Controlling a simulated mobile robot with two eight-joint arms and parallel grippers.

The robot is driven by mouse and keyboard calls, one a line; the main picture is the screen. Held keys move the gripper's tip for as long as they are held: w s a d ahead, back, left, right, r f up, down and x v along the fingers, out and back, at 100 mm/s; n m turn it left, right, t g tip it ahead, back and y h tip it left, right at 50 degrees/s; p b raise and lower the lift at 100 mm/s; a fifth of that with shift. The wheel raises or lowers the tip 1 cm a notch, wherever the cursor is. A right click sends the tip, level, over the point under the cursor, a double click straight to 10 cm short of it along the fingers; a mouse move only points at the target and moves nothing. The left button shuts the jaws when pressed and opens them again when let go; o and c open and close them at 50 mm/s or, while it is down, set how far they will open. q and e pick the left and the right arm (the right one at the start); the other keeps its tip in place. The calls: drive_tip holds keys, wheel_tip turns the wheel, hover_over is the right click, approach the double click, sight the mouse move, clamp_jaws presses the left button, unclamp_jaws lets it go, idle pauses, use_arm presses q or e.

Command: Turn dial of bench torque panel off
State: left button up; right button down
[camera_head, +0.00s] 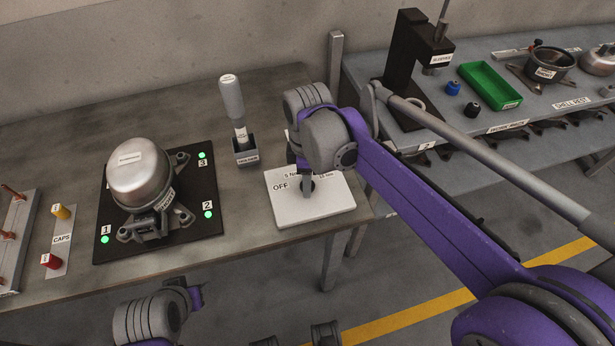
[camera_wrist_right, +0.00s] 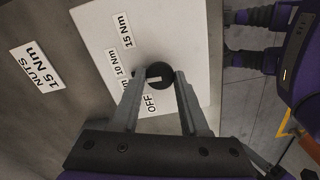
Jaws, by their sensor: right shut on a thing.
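The bench torque panel (camera_head: 325,207) is a white box on the front right of the bench. In the right wrist view, the panel (camera_wrist_right: 187,30) carries the labels 15 Nm, 10 Nm and OFF, and one label partly hidden by a finger. Its round black dial (camera_wrist_right: 160,73) has a short white mark that lies toward the left in that view, not toward OFF. My right gripper (camera_wrist_right: 157,77) is shut on the dial, one finger on each side. In the head view, my right wrist hides part of the dial and labels.
A screwdriver-like grey tool (camera_head: 233,105) stands in a holder left of the panel. Further left, a compressor (camera_head: 139,172) sits on a black plate with green lights. A second bench with a green tray (camera_head: 489,86) stands at the right.

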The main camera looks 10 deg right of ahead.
drive_tip(key=n+p, duration=0.1)
drive_tip(key=n, duration=0.5)
drive_tip(key=shift+n, duration=0.3)
drive_tip(key=n, duration=0.6)
drive_tip(key=shift+p, duration=0.35)
drive_tip(key=shift+c, duration=2.1)
unclamp_jaws()
wheel_tip(320, 180, up, 11)
drive_tip(key=p, duration=0.1)
drive_tip(key=shift+f, duration=0.1)
